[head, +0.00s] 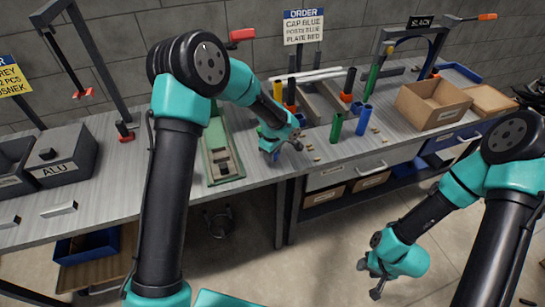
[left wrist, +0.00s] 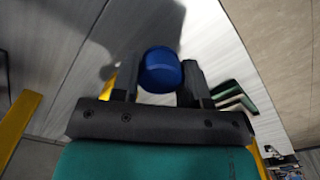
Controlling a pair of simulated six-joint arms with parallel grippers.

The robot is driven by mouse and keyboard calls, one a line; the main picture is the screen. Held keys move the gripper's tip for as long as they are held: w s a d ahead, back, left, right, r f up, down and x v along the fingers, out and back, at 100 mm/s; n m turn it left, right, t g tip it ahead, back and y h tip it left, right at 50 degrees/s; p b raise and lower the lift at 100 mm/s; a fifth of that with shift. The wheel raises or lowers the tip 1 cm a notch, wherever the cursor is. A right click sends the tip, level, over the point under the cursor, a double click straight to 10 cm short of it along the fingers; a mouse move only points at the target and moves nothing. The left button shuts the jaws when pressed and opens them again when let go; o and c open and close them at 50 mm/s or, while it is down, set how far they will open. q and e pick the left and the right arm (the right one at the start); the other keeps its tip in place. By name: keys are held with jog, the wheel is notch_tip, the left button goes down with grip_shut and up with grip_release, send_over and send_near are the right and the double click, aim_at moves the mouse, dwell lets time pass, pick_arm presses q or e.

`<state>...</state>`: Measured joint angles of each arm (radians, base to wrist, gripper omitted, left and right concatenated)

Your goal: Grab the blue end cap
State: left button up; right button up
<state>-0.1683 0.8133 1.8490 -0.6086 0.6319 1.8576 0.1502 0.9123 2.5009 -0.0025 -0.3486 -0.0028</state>
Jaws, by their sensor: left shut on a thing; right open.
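The blue end cap (left wrist: 160,70) is a rounded blue piece between the two dark fingers of my left gripper (left wrist: 157,85) in the left wrist view. The fingers are shut on it. In the head view my left gripper (head: 276,153) is over the front edge of the workbench, right of the green fixture, and the cap is mostly hidden there. My right gripper (head: 372,279) is open and empty, low in front of the bench at the right. An order sign (head: 303,27) at the back reads cap blue, posts blue, plate red.
The green fixture (head: 222,158) lies left of my left gripper. Green and blue tubes (head: 363,119) stand to its right, with small brass pieces near the edge. A cardboard box (head: 434,102) is further right. Grey bins (head: 66,156) and a black frame stand at the left.

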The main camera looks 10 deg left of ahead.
pick_arm(q)
jog(key=shift+s+r, duration=0.1)
jog(key=shift+r, duration=0.85)
jog(key=s+d+r, duration=0.1)
jog(key=s+d, duration=0.3)
jog(key=s, duration=1.1)
jog(key=shift+s+r, duration=0.15)
